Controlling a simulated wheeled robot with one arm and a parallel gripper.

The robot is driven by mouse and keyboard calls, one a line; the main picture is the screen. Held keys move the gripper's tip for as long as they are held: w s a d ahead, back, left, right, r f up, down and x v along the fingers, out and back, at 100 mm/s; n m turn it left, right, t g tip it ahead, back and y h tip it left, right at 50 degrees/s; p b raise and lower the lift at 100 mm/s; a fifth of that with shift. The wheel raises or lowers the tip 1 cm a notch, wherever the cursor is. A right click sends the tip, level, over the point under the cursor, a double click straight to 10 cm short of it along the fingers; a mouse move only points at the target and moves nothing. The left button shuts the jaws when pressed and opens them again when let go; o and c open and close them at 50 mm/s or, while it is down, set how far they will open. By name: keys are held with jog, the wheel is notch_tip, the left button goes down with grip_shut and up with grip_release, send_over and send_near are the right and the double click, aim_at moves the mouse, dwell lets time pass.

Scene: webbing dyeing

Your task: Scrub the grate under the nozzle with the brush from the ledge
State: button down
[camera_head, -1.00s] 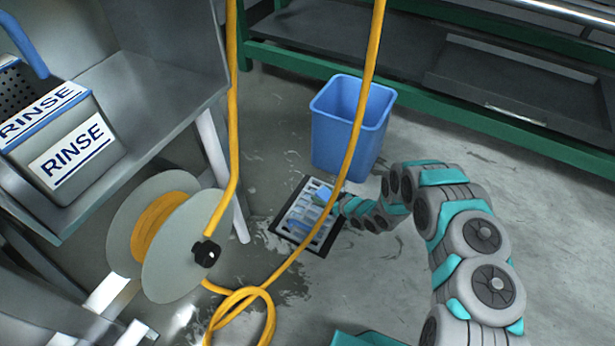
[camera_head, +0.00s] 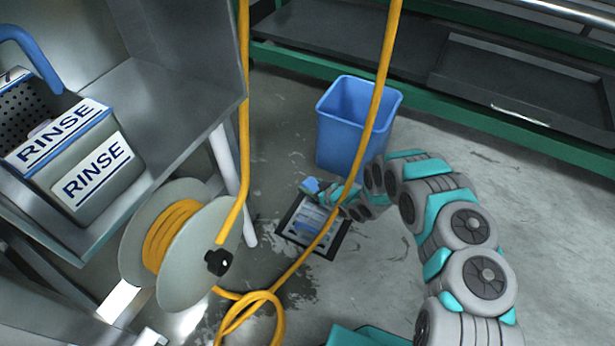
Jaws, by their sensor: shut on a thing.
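The floor grate (camera_head: 286,228) has a dark frame and pale bars, some looking bluish, and lies in the wet patch in front of the blue bucket. My gripper (camera_head: 322,190) is at the grate's far edge, small and partly behind the yellow hose. It is shut on a small blue thing, which looks like the brush (camera_head: 310,185). The brush shows above the grate's far edge in the picture; I cannot tell whether it touches anything. A black fitting (camera_head: 218,262) sits at the hose end by the reel; I cannot tell whether it is the nozzle.
The blue bucket (camera_head: 345,140) stands close behind my gripper. The yellow hose (camera_head: 377,95) crosses in front of the grate and loops on the floor. The hose reel (camera_head: 195,260) and a bench with RINSE bins (camera_head: 95,180) are at left.

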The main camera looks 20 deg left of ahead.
jog(key=shift+r+p, duration=1.3)
jog(key=shift+r, duration=1.5)
